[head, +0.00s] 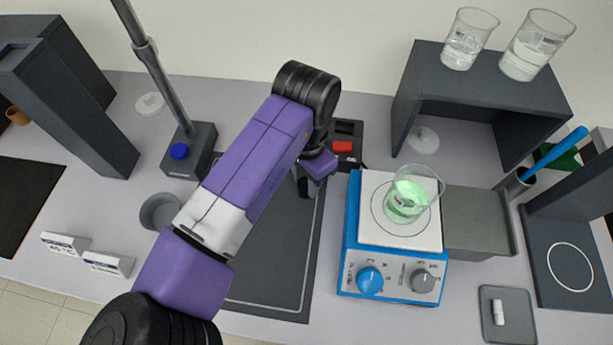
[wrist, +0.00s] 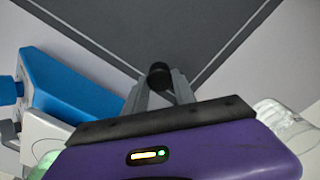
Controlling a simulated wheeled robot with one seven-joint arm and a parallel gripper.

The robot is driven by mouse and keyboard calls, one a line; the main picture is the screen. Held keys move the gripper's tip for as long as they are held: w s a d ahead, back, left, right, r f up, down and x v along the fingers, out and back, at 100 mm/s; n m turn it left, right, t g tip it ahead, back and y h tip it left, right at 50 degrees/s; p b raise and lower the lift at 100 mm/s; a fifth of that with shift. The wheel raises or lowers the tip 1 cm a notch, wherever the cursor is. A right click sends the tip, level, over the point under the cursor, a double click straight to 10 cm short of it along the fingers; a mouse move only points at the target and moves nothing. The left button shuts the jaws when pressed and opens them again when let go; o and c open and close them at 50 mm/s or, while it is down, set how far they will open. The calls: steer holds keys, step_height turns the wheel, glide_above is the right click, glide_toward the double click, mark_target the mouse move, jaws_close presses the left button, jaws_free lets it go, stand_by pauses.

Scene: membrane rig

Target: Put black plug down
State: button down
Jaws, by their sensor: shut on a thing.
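My gripper (head: 304,186) is over the upper right part of a dark grey mat (head: 265,262) with a pale border line. In the wrist view, my gripper (wrist: 158,90) is shut on the black plug (wrist: 158,73), a small dark round piece between the fingertips. A corner of the mat (wrist: 150,30) lies beyond the plug in that view. I cannot tell how far the plug is above the surface. In the head view the plug cannot be told apart from the dark fingers.
A blue hotplate (head: 352,262) with a beaker of green liquid (head: 406,196) stands right of the mat. A black box with a red switch (head: 343,147) is behind my gripper. A grey cup (head: 160,211) and a rod stand (head: 188,150) are at left. The mat's front is clear.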

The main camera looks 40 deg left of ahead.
mark_target(306, 184)
steer(key=shift+f, duration=0.15)
steer(key=c, duration=1)
jaws_free()
step_height(306, 184, up, 12)
steer(key=shift+r+b, duration=0.2)
steer(key=shift+b, duration=0.9)
steer(key=shift+s+f, duration=0.1)
